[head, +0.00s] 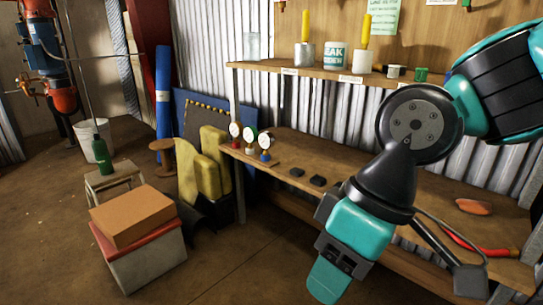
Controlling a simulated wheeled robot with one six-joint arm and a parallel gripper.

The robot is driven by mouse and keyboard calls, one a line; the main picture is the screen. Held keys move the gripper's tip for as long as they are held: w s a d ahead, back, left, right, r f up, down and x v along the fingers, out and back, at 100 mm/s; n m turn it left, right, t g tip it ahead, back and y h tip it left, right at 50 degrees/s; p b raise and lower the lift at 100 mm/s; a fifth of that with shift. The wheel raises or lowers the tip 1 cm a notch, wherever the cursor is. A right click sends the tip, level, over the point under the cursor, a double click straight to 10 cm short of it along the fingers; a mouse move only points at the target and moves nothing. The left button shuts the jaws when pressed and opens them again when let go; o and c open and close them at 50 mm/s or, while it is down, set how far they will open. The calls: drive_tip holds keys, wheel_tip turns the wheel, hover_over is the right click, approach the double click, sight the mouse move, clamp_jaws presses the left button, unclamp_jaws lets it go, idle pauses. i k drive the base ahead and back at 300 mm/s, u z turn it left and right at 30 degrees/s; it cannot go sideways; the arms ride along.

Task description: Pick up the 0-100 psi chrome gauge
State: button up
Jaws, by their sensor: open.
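Three small round gauges with white faces stand close together at the left end of the wooden workbench (290,150): a left one with a red base (235,130), a middle one (249,134) with a pale or brass base, and a right one with a blue base (264,139). Their scales are too small to read, so I cannot tell which is the 0-100 psi chrome gauge. My gripper (327,284) is open, low in front of the bench, to the right of the gauges and well apart from them. Its finger gap is hard to see.
Two small dark blocks (317,181) lie right of the gauges. A shelf (300,71) with cans runs above the bench. Yellow padding (212,160) and a stool (113,180) stand left. A box (132,215) sits on a crate (145,262). Floor between is clear.

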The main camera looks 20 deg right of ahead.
sight(266, 140)
drive_tip(key=u, duration=0.75)
drive_tip(key=i, duration=1.8)
drive_tip(key=z, duration=0.5)
